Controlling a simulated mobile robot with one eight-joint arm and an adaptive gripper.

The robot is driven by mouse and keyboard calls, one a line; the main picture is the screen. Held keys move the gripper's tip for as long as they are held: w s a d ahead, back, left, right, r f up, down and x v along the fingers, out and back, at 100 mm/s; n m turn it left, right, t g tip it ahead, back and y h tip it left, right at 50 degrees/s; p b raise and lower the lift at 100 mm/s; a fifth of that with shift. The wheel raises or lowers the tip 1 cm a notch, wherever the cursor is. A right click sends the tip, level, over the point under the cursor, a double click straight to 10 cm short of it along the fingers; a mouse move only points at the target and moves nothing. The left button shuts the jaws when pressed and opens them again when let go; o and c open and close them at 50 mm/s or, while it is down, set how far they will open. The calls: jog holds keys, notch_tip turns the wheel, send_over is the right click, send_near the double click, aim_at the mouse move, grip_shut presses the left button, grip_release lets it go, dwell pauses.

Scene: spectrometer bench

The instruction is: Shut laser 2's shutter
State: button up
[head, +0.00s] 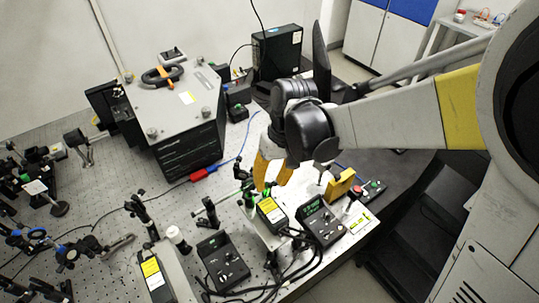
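Two lasers with yellow warning labels are on the bench: one pale long laser (175,272) at the front left and one greenish laser (262,228) near the middle. I cannot read which is laser 2, and no shutter can be made out clearly. A black control box (222,262) with a display and knobs stands between them; a second one with a green lit display (320,224) is to the right. My gripper (273,174), with yellow-orange parts, hangs just above and behind the middle laser. Its fingertips are unclear, and I see nothing held.
A large grey-topped instrument (180,105) stands behind on the perforated optical table (130,175). Posts and optics crowd the left. Black cables (292,268) loop at the front. A yellow block (340,184) and a small box with red and green buttons (370,189) are at right.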

jog(key=shift+s+a+f, duration=0.1)
jog(key=shift+a+f, duration=0.05)
jog(key=shift+f, duration=1)
grip_shut()
jog(key=shift+s+a+t+h+b, duration=0.3)
jog(key=shift+a+t+h, duration=0.25)
jog(key=shift+h, duration=0.35)
jog(key=shift+w+d, duration=0.1)
jog(key=shift+d, duration=0.05)
